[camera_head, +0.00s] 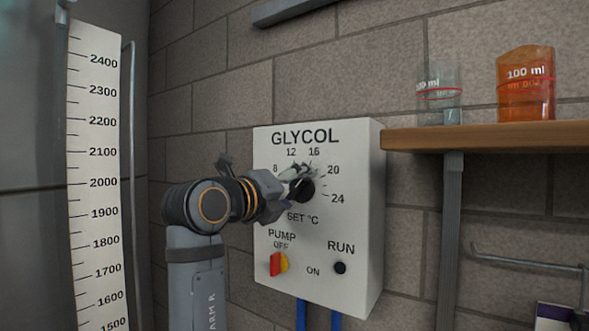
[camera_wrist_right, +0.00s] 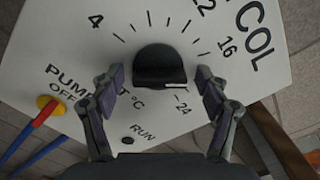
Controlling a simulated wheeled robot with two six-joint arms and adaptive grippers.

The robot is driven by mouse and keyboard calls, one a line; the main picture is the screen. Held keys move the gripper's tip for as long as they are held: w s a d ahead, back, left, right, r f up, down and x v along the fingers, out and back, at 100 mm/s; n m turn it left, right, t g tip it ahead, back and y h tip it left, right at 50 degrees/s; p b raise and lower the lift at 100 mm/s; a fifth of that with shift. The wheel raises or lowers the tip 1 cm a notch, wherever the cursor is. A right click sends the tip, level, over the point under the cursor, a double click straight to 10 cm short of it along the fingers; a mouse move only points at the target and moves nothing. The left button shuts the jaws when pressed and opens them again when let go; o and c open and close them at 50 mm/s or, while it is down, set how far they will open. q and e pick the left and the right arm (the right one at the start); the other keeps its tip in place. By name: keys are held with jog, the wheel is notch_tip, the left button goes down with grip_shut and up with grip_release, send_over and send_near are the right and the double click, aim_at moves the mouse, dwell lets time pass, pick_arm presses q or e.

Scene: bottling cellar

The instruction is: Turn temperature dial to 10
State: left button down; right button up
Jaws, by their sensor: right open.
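The black temperature dial (camera_head: 305,190) is on the white GLYCOL control box (camera_head: 352,230) on the wall, with numbers around it. In the right wrist view the dial (camera_wrist_right: 160,62) sits between the fingers of my right gripper (camera_wrist_right: 159,76). A pale mark on its edge faces the 24 side of the scale; the exact reading is hard to tell. The right gripper is open, with a visible gap on each side of the dial. In the head view my right gripper (camera_head: 289,188) reaches the dial from the left and partly covers it and the scale. My left gripper is not in view.
Below the dial are a red and yellow PUMP switch (camera_head: 278,264) and a black RUN button (camera_head: 340,267). A wooden shelf (camera_head: 490,137) to the right holds a clear beaker (camera_head: 438,95) and an orange beaker (camera_head: 526,85). A tall numbered scale (camera_head: 97,180) stands at left.

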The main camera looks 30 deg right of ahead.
dwell(0.3)
jog(key=c, duration=1.1)
jog(key=shift+n, duration=0.3)
jog(key=n+b, duration=0.1)
jog(key=n, duration=0.5)
jog(key=shift+r+n+b, duration=0.15)
jog(key=shift+n+b, duration=0.2)
jog(key=shift+n, duration=0.05)
jog(key=n, duration=0.4)
jog(key=shift+c, duration=0.2)
jog(key=shift+a+n+b, duration=0.1)
jog(key=shift+n+b, duration=0.2)
jog(key=shift+n, duration=1.8)
